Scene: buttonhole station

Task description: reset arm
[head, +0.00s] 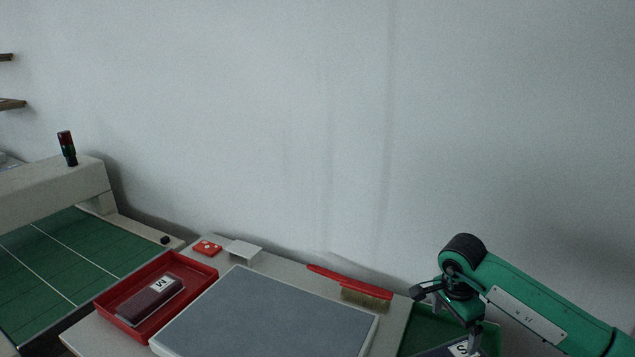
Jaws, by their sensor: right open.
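My right gripper (445,318) is at the lower right of the head view, at the end of my green right arm. It is open, its fingers pointing down over a green tray (424,326). In that tray lies a dark packet (437,352) with a white label, partly hidden by the gripper and the picture's edge. I cannot tell whether the fingers touch the packet. My left gripper is not in view.
A red tray (204,268) holds a dark packet (150,300) labelled M. A grey pad (270,315) lies in the middle. A red-handled brush (350,287) lies behind it. A machine (50,190) stands left.

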